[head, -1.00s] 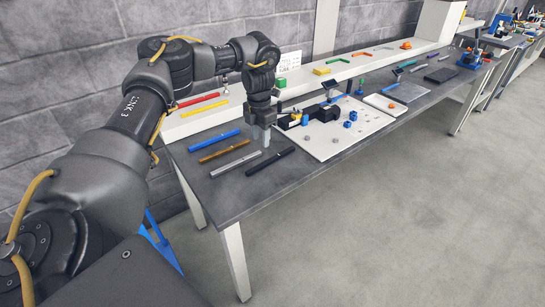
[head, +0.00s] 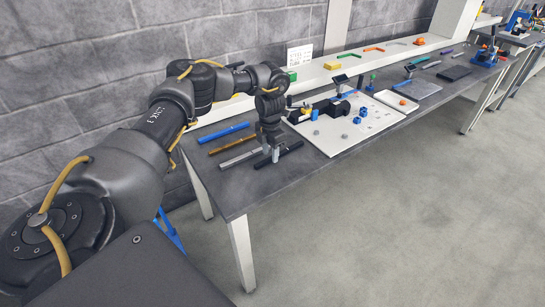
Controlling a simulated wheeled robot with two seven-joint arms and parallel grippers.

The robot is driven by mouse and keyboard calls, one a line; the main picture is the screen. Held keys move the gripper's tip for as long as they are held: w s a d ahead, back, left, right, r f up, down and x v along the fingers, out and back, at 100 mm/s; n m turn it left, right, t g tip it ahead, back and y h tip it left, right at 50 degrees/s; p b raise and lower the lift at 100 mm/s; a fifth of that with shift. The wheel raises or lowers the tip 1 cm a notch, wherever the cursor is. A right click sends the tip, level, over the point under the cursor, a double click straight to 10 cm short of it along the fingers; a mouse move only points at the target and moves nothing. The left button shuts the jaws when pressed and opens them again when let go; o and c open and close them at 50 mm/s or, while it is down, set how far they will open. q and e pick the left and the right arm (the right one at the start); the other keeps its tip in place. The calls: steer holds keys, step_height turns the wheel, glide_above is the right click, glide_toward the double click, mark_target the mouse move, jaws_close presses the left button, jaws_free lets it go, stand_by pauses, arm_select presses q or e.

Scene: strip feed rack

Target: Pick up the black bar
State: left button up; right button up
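The black bar (head: 290,150) lies on the near left part of the dark bench, the nearest in a row of bars. My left gripper (head: 271,154) points down over its middle-left part and hides some of it. Its two light fingertips look apart, one in front of the bar and one behind it. The bar still looks flat on the bench. Next to it lie a grey bar (head: 238,159), a brown bar (head: 232,144) and a blue bar (head: 223,132). My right gripper is not in view.
A white board (head: 340,142) with blue parts and a black fixture (head: 331,107) stands close to the right of the bars. A white raised shelf (head: 320,79) runs along the back by the wall. The bench's front edge is clear.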

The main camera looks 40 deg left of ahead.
arm_select(q)
steer(key=shift+f, duration=0.7)
jaws_close()
steer(key=shift+r, duration=0.1)
